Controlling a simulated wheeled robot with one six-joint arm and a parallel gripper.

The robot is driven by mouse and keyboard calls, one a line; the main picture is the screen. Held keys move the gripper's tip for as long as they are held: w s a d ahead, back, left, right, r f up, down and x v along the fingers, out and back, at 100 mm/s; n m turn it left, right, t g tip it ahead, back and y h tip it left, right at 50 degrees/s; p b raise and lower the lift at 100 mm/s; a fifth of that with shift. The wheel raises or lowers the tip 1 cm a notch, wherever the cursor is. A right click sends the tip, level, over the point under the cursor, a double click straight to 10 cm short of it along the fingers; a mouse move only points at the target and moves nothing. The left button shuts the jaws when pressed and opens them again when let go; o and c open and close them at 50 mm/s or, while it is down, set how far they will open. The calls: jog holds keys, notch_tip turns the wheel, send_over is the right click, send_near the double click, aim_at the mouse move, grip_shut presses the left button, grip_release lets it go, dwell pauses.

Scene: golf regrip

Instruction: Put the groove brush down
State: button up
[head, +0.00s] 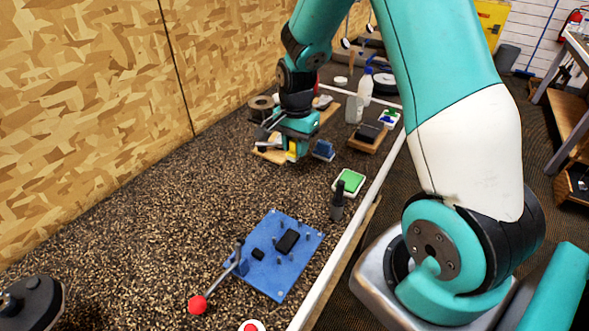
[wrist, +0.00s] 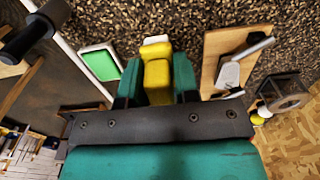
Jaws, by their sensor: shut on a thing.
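The groove brush is a small block with a yellow body (wrist: 157,76) and a whitish end (wrist: 155,41). It sits between the two fingers of my gripper (wrist: 157,88) in the wrist view, and the fingers are shut on its sides. In the head view my gripper (head: 292,150) is over the far part of the speckled bench top, with the yellow of the brush (head: 293,151) showing at its fingers. I cannot tell whether the brush touches the bench; its underside is hidden.
A wooden block with a grey metal tool (wrist: 228,72) lies just right of the brush in the wrist view. A green pad in a white tray (head: 349,182) and a blue block (head: 323,150) are nearby. A blue plate with a red-knobbed lever (head: 272,252) stands nearer. Bare bench lies left.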

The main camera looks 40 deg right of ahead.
aim_at(296, 183)
notch_tip(296, 183, down, 9)
jog(key=shift+f+p, duration=0.1)
jog(key=shift+p, duration=0.65)
jog(key=shift+f, duration=0.15)
jog(key=o, duration=1)
jog(key=shift+c, duration=0.2)
